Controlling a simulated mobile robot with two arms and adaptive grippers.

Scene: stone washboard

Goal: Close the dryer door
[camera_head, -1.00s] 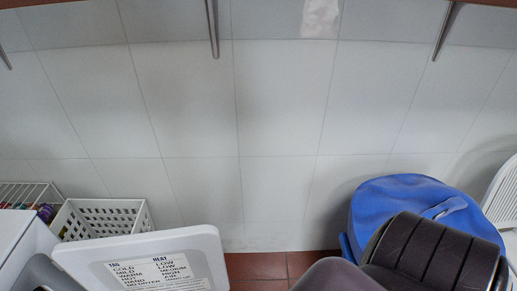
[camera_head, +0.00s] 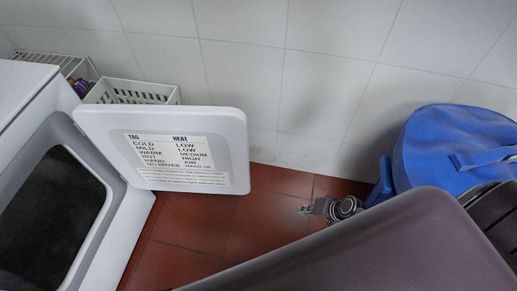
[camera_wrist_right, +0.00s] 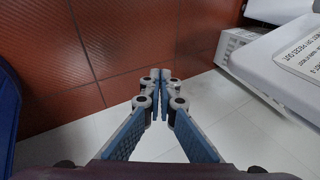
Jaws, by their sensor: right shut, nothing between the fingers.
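The dryer (camera_head: 125,205) stands at the left of the head view, white with a dark opening. Its door (camera_head: 215,120) is wide open, swung out to the right of the opening, with a printed heat label (camera_head: 180,160) on the face toward me. The door also shows at the right edge of the right wrist view (camera_wrist_right: 262,62). My right gripper (camera_head: 304,211) is to the right of the door, over the red floor, apart from it. In the right wrist view its fingertips (camera_wrist_right: 160,75) are together and empty. My left gripper is in neither view.
A white slatted basket (camera_head: 130,92) stands behind the door, by a wire rack (camera_head: 78,66). A blue bag (camera_head: 440,145) is at the right. The red tiled floor (camera_head: 265,220) is clear between door and gripper. A white tiled wall (camera_head: 300,70) closes the back.

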